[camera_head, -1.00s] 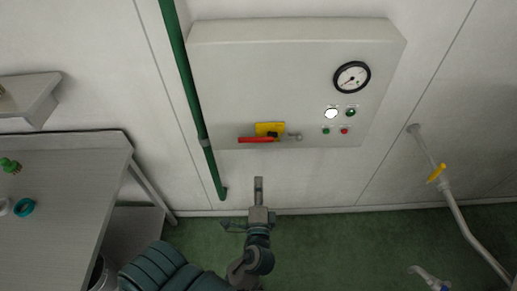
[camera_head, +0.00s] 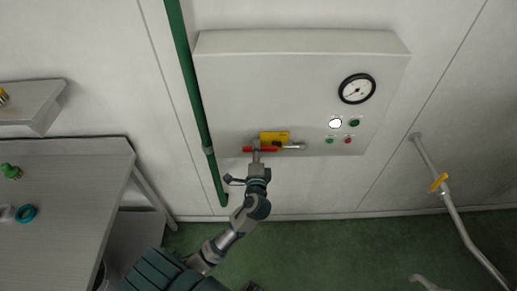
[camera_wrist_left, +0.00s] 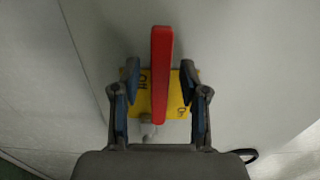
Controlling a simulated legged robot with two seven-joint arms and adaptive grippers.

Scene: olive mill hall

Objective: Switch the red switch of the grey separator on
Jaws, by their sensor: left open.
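The grey separator (camera_head: 290,85) is a light grey wall box in the head view. Its red switch (camera_head: 262,150) is a lever lying level across a yellow plate (camera_head: 277,137) at the box's lower edge. My left gripper (camera_head: 256,150) is at the lever. In the left wrist view the red switch (camera_wrist_left: 160,75) passes between the two open fingers (camera_wrist_left: 160,92), with a gap on each side. The yellow plate (camera_wrist_left: 178,98) lies behind it with dark lettering, partly covered by the lever. My right gripper is not clearly in view.
A pressure gauge (camera_head: 357,88), a white lamp (camera_head: 335,123) and small buttons (camera_head: 347,141) sit on the box's right side. A green pipe (camera_head: 197,95) runs left of it. A grey table (camera_head: 75,180) stands at left; a pipe with a yellow handle (camera_head: 439,183) is at right.

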